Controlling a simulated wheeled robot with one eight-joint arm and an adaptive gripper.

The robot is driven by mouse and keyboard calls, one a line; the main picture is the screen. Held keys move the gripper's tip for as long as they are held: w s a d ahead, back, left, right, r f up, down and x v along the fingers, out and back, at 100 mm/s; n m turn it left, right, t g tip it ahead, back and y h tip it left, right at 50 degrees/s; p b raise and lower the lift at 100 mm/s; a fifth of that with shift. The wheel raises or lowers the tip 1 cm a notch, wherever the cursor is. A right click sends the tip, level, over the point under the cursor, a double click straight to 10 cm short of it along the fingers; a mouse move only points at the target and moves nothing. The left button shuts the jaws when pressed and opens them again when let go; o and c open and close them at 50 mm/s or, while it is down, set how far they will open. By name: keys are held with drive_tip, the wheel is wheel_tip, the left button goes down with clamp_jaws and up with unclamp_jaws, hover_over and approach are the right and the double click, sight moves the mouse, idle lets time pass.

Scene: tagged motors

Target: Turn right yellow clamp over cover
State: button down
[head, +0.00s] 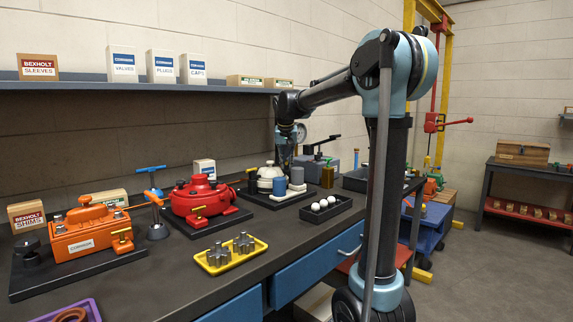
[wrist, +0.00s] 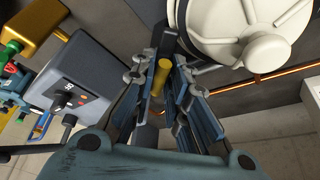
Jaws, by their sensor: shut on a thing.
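The motor with the round white cover (head: 270,176) stands on a dark base on the bench, near the middle of the head view. In the wrist view the white cover (wrist: 245,30) fills the upper right, with a raised grip on it. My gripper (head: 284,165) points down just right of and behind this cover. In the wrist view my gripper (wrist: 163,80) has its fingers on both sides of a short yellow clamp (wrist: 162,72), shut on it. A dark bar extends above the clamp, beside the cover. In the head view this clamp is hidden.
Left are a red motor (head: 195,200), an orange motor (head: 88,232) and a yellow tray (head: 230,256). A black tray (head: 325,210) lies in front.

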drive_tip(key=m+h, duration=0.1)
drive_tip(key=m, duration=0.3)
drive_tip(key=shift+w+a+m+h, duration=0.1)
drive_tip(key=shift+a+m+h, duration=0.05)
drive_tip(key=shift+m+h, duration=0.2)
drive_tip(key=shift+a+m+g+h, duration=0.1)
drive_tip(key=shift+m+g+h, duration=0.55)
drive_tip(key=shift+m, duration=1.1)
drive_tip(key=c, duration=1.6)
unclamp_jaws()
drive_tip(key=shift+o, duration=0.2)
drive_tip(key=v, duration=1.1)
drive_tip(key=shift+r, duration=0.45)
drive_tip(key=shift+a, duration=0.1)
